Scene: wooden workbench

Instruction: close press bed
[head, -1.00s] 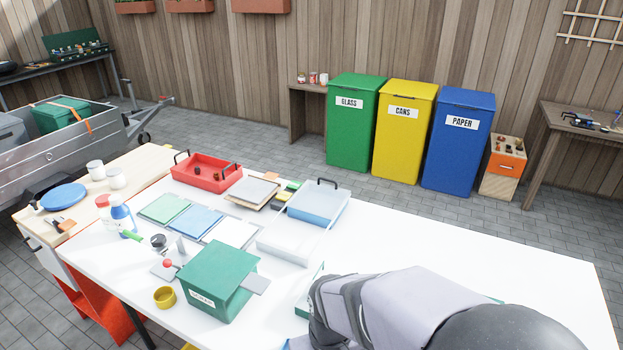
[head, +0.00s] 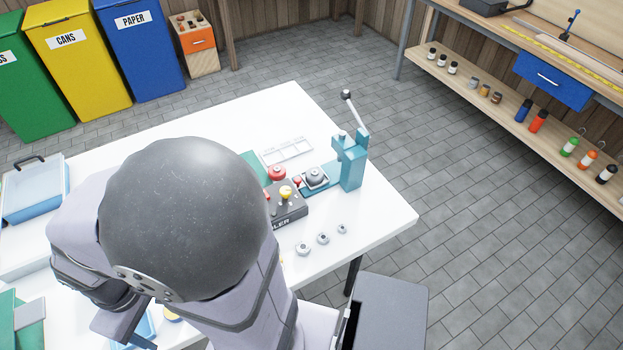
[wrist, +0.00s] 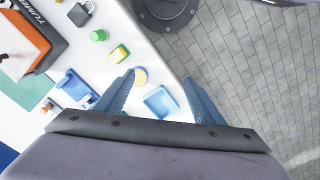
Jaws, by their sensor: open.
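A teal press (head: 350,162) with a raised lever and dark knob stands near the right end of the white table in the head view. Its low base extends left from the column. A pale square bed (head: 305,184) with a grey domed piece (head: 316,175) on it sits at the base's left end, apart from the column. I cannot clearly make out the press in the wrist view. My gripper (wrist: 158,85) is open and empty in the wrist view, its blue fingers wide apart over the table's edge. In the head view my arm hides most of it.
A dark box (head: 287,213) with red and yellow knobs stands beside the bed. Several metal nuts (head: 323,238) lie nearer the edge. A small blue tray (wrist: 160,102) and yellow disc (wrist: 140,76) lie below my gripper. The table's far right corner is clear.

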